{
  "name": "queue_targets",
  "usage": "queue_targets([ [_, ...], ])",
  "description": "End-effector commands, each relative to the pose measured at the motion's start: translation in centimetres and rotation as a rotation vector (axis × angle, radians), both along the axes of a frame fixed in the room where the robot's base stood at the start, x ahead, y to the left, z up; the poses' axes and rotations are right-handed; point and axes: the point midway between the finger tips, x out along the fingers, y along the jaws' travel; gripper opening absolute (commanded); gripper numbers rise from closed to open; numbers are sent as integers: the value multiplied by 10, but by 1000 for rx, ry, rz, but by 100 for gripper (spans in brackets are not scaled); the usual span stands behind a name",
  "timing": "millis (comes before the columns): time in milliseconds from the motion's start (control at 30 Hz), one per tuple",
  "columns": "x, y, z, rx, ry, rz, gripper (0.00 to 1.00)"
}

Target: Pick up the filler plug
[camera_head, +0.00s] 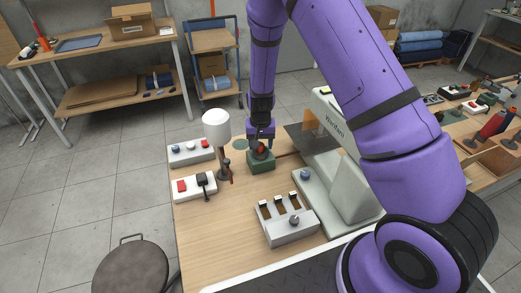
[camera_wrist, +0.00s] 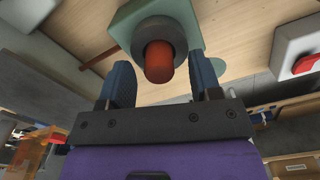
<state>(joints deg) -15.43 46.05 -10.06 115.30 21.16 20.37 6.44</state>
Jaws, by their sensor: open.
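The filler plug (camera_wrist: 159,62) looks like a red-orange cylinder standing out of a dark round collar (camera_wrist: 158,38) on a green block (camera_wrist: 190,14). In the head view the green block (camera_head: 260,167) sits on the wooden table, with the red plug (camera_head: 262,153) partly hidden by my gripper. My gripper (camera_head: 261,140) is over the block. In the wrist view my gripper's (camera_wrist: 161,70) two blue fingers are open, one on each side of the plug, with visible gaps. I cannot tell how deep the fingers reach along the plug.
A white-topped post (camera_head: 216,126) stands close left of my gripper. Two white button boxes (camera_head: 186,158) (camera_head: 188,193) lie left. A grey slotted block (camera_head: 290,233) is in front. A large pale machine (camera_head: 347,180) stands right. Bare table (camera_head: 225,225) shows at front left.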

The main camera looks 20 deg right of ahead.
Motion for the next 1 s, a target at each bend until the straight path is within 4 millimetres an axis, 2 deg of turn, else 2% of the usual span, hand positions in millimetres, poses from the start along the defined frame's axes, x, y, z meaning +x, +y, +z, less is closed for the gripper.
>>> queue_targets([
  [100, 0, 0, -7, 0, 0, 0, 58],
  [333, 0, 0, -7, 0, -1, 0, 56],
  [500, 0, 0, -7, 0, 0, 0, 17],
  [567, 0, 0, -7, 0, 0, 0, 5],
  [867, 0, 0, -5, 1, -1, 0, 5],
  [1000, 1, 0, 10, 1, -3, 0, 5],
])
